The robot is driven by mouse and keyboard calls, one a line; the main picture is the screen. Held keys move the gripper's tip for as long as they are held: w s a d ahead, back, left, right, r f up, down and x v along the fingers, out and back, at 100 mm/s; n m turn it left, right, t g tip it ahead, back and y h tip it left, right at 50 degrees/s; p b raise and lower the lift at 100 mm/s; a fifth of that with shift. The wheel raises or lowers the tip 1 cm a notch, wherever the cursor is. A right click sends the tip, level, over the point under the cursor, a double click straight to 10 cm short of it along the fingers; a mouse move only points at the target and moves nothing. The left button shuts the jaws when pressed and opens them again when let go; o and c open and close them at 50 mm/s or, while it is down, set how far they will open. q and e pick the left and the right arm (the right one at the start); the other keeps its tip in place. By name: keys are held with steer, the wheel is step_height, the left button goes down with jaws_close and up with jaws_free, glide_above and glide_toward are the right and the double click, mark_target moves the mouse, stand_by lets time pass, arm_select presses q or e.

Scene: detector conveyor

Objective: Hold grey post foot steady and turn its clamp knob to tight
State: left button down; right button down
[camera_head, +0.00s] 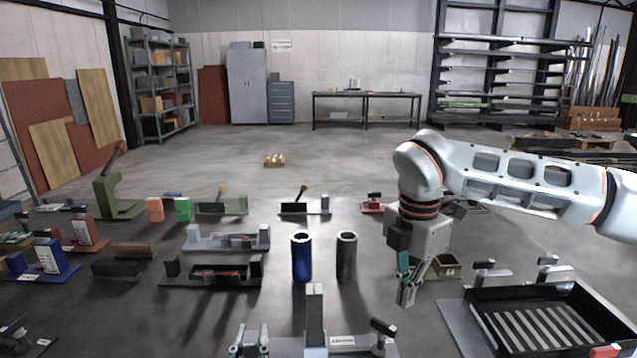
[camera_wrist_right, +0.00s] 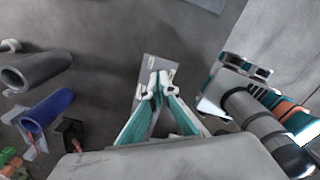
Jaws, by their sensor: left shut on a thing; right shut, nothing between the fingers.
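The grey post foot stands at the bottom centre of the head view, with an upright grey post (camera_head: 315,318) and a labelled low base. Its clamp knob (camera_head: 383,328), a dark tilted bar on a short stem, is at the base's right end. My left gripper (camera_head: 251,342) is shut on the left end of the foot, partly cut off by the frame's lower edge. My right gripper (camera_head: 407,290) is shut and empty, above and apart from the knob in the picture. Its fingertips (camera_wrist_right: 158,82) also show in the right wrist view, over a grey labelled plate; the knob is not clear there.
A blue tube (camera_head: 301,258) and a dark grey tube (camera_head: 346,258) stand behind the post. A black slatted tray (camera_head: 560,292) lies at the right. Several fixtures and blocks stand at the left, including a dark holder (camera_head: 210,285).

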mark_target(382, 338)
steer(key=shift+r, duration=0.65)
steer(key=shift+w, duration=0.1)
steer(key=shift+w+a+f, duration=0.2)
steer(key=shift+w+f, duration=0.25)
steer(key=shift+f, duration=0.55)
steer(key=shift+w+a+f, duration=0.25)
steer(key=shift+w+f, duration=0.15)
steer(key=shift+f, duration=0.6)
steer(key=shift+w+a+f, duration=0.2)
steer(key=shift+w+f, duration=0.25)
steer(key=shift+f, duration=0.55)
steer(key=shift+s+a, duration=0.35)
steer(key=shift+s, duration=0.15)
steer(key=shift+s+d, duration=0.2)
steer(key=shift+d, duration=0.05)
steer(key=shift+s+d, duration=0.25)
steer(key=shift+s, duration=0.05)
steer(key=shift+s+d, duration=0.1)
steer(key=shift+s, duration=0.2)
